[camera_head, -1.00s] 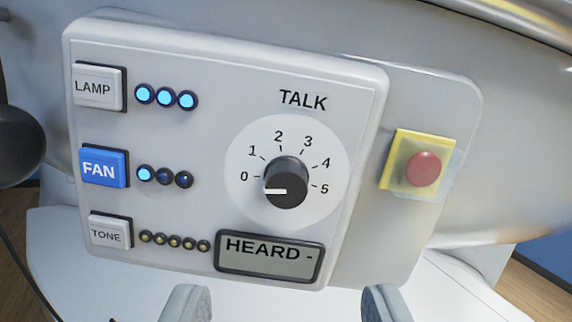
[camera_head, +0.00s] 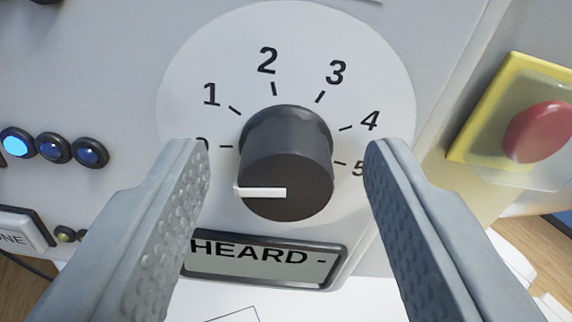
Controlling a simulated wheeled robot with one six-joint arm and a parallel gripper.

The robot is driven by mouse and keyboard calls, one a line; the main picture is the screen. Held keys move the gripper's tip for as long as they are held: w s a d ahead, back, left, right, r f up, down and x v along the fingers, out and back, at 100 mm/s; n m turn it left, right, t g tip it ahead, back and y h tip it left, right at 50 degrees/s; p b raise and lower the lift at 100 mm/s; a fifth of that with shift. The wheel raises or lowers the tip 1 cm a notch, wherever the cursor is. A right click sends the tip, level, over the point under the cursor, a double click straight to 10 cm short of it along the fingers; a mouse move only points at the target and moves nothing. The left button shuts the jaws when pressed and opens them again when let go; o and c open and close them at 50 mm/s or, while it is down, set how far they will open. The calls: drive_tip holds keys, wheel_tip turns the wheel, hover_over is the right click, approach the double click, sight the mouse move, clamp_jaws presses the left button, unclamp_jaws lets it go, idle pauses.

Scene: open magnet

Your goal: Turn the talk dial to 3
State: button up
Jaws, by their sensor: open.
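The talk dial (camera_head: 287,165) is a dark round knob on a white disc (camera_head: 195,60) marked 0 to 5. Its white pointer line (camera_head: 262,193) points left, on the side of the 0 mark. The number 3 (camera_head: 337,72) stands up and to the right of the knob. My gripper (camera_head: 287,150) is open, with one finger on each side of the knob in the picture. A gap shows between each finger and the knob. The left finger partly covers the 0 and the right finger tip is beside the 5.
A display reading "HEARD -" (camera_head: 262,262) sits just below the dial. A red button (camera_head: 540,132) on a yellow plate (camera_head: 478,118) is at the right. Blue lights (camera_head: 52,148) and the TONE button (camera_head: 20,230) are at the left.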

drive_tip(key=c, duration=1)
